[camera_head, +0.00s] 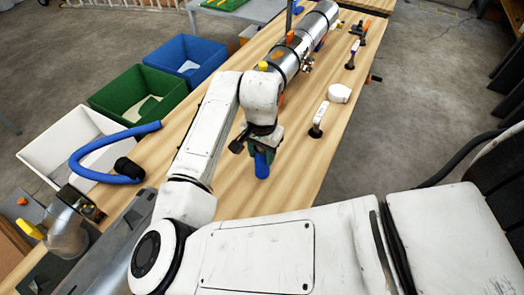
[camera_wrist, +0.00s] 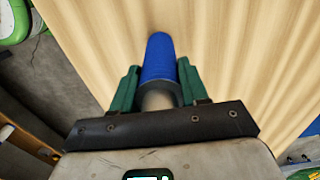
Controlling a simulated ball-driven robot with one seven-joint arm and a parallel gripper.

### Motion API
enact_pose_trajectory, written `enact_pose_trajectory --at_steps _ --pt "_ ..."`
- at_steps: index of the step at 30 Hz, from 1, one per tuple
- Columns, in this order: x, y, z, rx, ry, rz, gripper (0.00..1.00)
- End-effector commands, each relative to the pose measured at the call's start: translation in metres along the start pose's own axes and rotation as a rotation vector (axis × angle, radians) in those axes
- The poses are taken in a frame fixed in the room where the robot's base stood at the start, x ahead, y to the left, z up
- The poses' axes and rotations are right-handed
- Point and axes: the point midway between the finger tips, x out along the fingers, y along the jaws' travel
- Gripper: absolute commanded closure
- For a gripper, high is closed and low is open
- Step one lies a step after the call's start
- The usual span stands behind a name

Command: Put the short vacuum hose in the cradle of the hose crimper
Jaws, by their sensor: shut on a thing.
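A short blue hose (camera_wrist: 160,58) with a dark end collar and a pale grey piece at its near end is between the two green fingers of my gripper (camera_wrist: 158,75) in the wrist view. My gripper is shut on it. In the head view my gripper (camera_head: 254,150) is over the wooden bench, and the blue end of the short hose (camera_head: 262,166) shows below it. Whether the hose touches the bench is unclear. I cannot pick out the hose crimper or its cradle with certainty.
A steel cylindrical assembly (camera_head: 290,55) lies along the far bench (camera_head: 290,185). A white-headed tool (camera_head: 338,94) stands at right. A longer blue hose (camera_head: 92,150) crosses the white bin (camera_head: 45,152). Green (camera_head: 130,83) and blue bins (camera_head: 192,50) stand beyond. A metal elbow (camera_head: 68,235) is lower left.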

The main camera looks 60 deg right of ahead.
Motion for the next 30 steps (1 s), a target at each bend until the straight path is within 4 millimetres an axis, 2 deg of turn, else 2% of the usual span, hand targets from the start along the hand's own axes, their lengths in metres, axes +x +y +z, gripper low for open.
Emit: enact_pose_trajectory --at_steps 1,2,9,20,23,30 --pt "0.003 0.0 0.0 -0.001 0.0 0.001 0.93" --pt "0.002 0.0 0.0 -0.001 0.0 0.0 0.54" --pt "0.002 0.0 0.0 -0.001 0.0 0.0 0.31" --pt "-0.005 0.0 0.0 0.001 0.0 -0.001 0.3" --pt "-0.017 -0.001 -0.001 0.001 0.001 -0.002 0.3" --pt "-0.065 0.0 -0.001 0.003 0.0 -0.003 0.3"
